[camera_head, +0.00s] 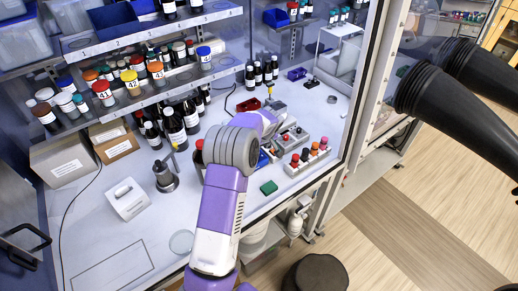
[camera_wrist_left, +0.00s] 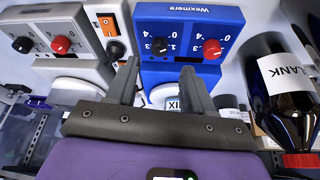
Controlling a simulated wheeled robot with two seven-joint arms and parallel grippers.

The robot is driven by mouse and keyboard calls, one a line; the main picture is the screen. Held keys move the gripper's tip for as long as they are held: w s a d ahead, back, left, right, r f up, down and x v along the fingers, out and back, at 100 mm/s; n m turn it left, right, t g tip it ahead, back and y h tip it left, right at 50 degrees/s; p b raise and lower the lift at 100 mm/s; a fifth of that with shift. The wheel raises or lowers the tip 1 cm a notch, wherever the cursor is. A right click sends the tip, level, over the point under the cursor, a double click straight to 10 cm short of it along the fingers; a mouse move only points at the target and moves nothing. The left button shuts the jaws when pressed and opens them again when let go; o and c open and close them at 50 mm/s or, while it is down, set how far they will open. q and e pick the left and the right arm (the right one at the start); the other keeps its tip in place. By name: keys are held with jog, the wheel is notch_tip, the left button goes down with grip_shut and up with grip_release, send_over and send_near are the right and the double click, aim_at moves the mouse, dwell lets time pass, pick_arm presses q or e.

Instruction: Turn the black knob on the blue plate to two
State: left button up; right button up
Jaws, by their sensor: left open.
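The blue plate (camera_wrist_left: 190,30), lettered Wexmere upside down, fills the upper middle of the left wrist view. It has a black knob (camera_wrist_left: 159,46) on the left and a red knob (camera_wrist_left: 211,48) on the right, with white numerals around them. The black knob's pointer is too small to read. In the head view my own arm hides most of the plate; a blue sliver (camera_head: 264,158) shows. My right gripper is not in view.
A dark bottle (camera_wrist_left: 285,100) is close on the right. In the head view, bottle shelves (camera_head: 150,80) overhang the bench; the front left bench is mostly clear.

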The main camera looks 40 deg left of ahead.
pick_arm(q)
jog(key=p+x, duration=0.1)
jog(key=x, duration=0.5)
jog(key=shift+w+f, duration=0.1)
jog(key=shift+f, duration=0.15)
grip_shut()
